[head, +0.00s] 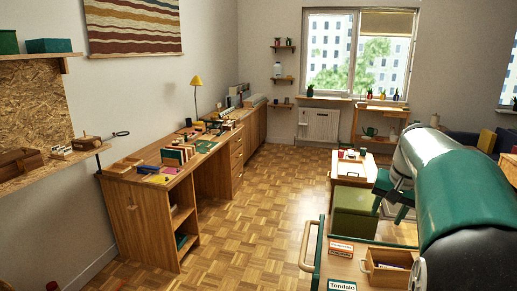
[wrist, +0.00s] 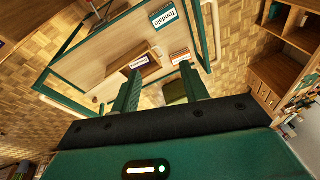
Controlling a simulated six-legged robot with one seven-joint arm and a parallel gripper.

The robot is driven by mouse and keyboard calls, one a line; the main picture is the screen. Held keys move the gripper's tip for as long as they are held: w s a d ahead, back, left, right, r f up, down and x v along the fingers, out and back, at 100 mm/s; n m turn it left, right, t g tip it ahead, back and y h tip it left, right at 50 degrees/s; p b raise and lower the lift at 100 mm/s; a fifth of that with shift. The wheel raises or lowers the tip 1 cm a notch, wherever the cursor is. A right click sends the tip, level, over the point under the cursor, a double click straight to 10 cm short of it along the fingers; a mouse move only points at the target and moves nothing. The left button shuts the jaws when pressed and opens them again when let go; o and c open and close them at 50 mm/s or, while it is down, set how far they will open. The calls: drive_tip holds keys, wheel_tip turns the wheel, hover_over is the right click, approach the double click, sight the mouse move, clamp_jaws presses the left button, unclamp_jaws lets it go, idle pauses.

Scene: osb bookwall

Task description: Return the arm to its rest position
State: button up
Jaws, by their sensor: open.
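My arm (head: 455,190), green, white and black, fills the right side of the head view and extends forward over the trolley. In the wrist view my gripper (wrist: 160,80) shows two green fingers spread wide apart, with nothing held between them. Beyond the fingertips lies a wooden trolley top (wrist: 110,50) with a green frame.
On the trolley are an open wooden box (head: 388,268), a "Tondalo" box (head: 341,285) and an orange-and-white box (head: 341,249). A long desk (head: 150,200) lines the left wall; the parquet floor (head: 265,210) between is clear.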

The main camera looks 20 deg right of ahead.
drive_tip(key=s+a+n+t, duration=0.1)
drive_tip(key=s+a+n, duration=0.15)
drive_tip(key=a, duration=0.75)
drive_tip(key=s+a+n+t, duration=0.15)
drive_tip(key=s+a, duration=0.25)
drive_tip(key=a, duration=0.6)
drive_tip(key=s+a+f+n, duration=0.4)
drive_tip(key=s+a+f, duration=0.3)
drive_tip(key=s+a, duration=0.2)
drive_tip(key=shift+s+a+n, duration=0.15)
drive_tip(key=shift+a+n, duration=0.15)
drive_tip(key=shift+a, duration=0.7)
drive_tip(key=shift+f, duration=0.1)
drive_tip(key=shift+c, duration=0.3)
drive_tip(key=shift+c, duration=0.7)
drive_tip(key=shift+d, duration=0.1)
